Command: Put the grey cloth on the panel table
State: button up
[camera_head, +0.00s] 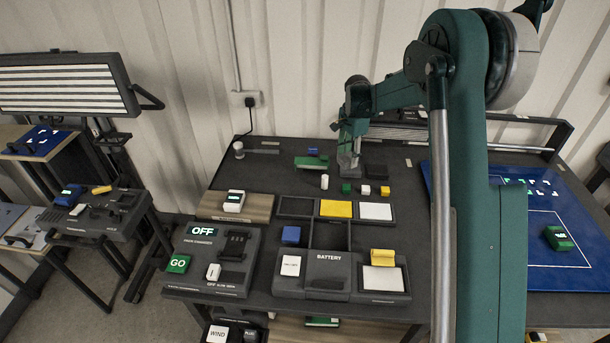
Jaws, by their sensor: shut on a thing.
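My gripper (348,146) points down over the back middle of the dark table. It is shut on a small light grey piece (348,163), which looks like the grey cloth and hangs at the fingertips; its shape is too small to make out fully. I cannot tell whether its lower edge touches the table. A blue panel (532,278) with white lines lies on the right part of the table, partly hidden by my arm. I cannot tell for sure which surface is the panel table.
Small blocks and a dark square pad (376,172) lie close to the gripper. A green-and-white device (558,238) lies on the blue panel. A battery unit (332,270), a page changer (212,258) and yellow and white tiles fill the front. A striped lamp (68,85) stands left.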

jog(key=s+a+n, duration=0.1)
jog(key=s+a, duration=0.1)
jog(key=a, duration=0.8)
jog(key=s+a+n, duration=0.1)
jog(key=s+a, duration=0.1)
jog(key=a, duration=0.7)
jog(key=shift+a+f, duration=0.2)
jog(key=shift+a, duration=0.15)
jog(key=shift+s+f, duration=0.1)
send_over(299, 186)
jog(key=shift+d+f+b, duration=0.1)
jog(key=shift+f+b, duration=0.25)
jog(key=shift+f, duration=2.7)
jog(key=shift+f, duration=1.85)
jog(key=shift+f, duration=0.2)
jog(key=o, duration=0.7)
